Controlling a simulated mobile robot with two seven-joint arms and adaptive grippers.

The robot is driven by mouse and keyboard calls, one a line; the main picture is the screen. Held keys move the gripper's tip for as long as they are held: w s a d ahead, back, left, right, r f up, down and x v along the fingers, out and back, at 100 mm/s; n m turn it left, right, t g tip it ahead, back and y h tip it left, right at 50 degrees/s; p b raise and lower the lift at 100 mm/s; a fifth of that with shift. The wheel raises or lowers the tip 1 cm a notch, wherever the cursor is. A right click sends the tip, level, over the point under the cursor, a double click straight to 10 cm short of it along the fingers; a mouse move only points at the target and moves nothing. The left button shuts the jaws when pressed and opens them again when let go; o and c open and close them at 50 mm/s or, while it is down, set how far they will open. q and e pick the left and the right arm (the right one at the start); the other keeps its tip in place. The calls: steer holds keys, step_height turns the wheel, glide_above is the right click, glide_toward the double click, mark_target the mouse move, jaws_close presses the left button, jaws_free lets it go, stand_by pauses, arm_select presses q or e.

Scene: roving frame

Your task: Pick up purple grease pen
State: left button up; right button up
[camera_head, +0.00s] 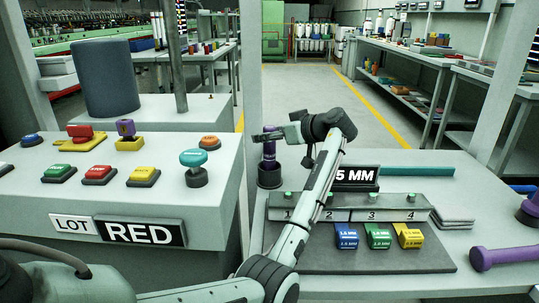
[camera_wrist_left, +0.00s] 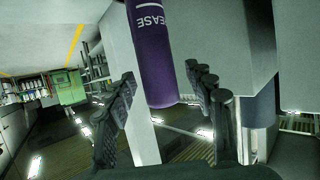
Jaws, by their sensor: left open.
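The purple grease pen (camera_head: 269,148) stands upright in a dark purple round holder (camera_head: 270,175) on the table's left part. In the left wrist view the pen (camera_wrist_left: 156,50) is a thick purple cylinder with white letters ending in "EASE". My left gripper (camera_head: 268,136) is at the pen's upper part, its arm reaching in from below. In the left wrist view its two black fingers (camera_wrist_left: 163,95) are open, one on each side of the pen's end. Whether a finger touches the pen I cannot tell. My right gripper is not in view.
A numbered rack (camera_head: 350,207) with blue, green and yellow tags stands right of my arm, below a "5 MM" sign (camera_head: 354,178). A purple handled tool (camera_head: 505,254) lies at the right. A bench with coloured buttons (camera_head: 98,174) and a "LOT RED" sign stands left.

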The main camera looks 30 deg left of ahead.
arm_select(q)
steer(key=shift+c, duration=0.2)
jaws_close()
steer(key=shift+r, duration=0.1)
